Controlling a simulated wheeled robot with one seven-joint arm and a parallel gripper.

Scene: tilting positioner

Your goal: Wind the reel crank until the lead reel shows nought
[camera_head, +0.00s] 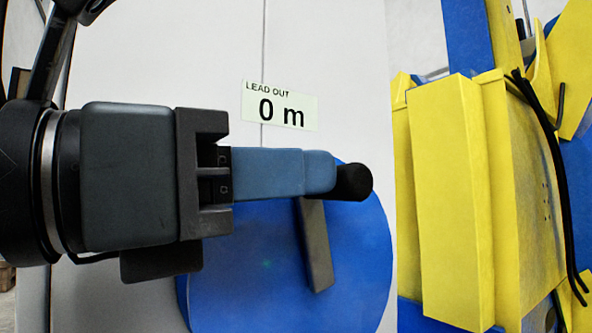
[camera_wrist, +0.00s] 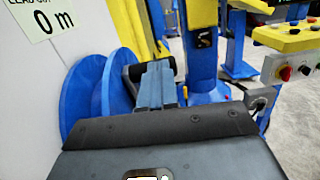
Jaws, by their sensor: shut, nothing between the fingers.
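The lead reel is a large blue disc (camera_head: 355,255) on a pale panel, and it also shows in the wrist view (camera_wrist: 78,95). Its sign (camera_head: 280,106) reads "LEAD OUT 0 m". The dark crank arm (camera_head: 316,250) slants up the reel face to a black knob (camera_head: 354,183). My gripper (camera_head: 320,172) reaches in from the left, its fingers shut and empty. In the head view the fingertips overlap the near side of the knob. In the wrist view the knob (camera_wrist: 137,72) shows beside the fingertips (camera_wrist: 155,72). I cannot tell whether they touch.
A yellow and blue machine frame (camera_head: 455,200) with black cables stands close on the right. In the wrist view a yellow control box (camera_wrist: 290,40) with buttons is at the upper right. Grey floor (camera_wrist: 285,120) shows below it.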

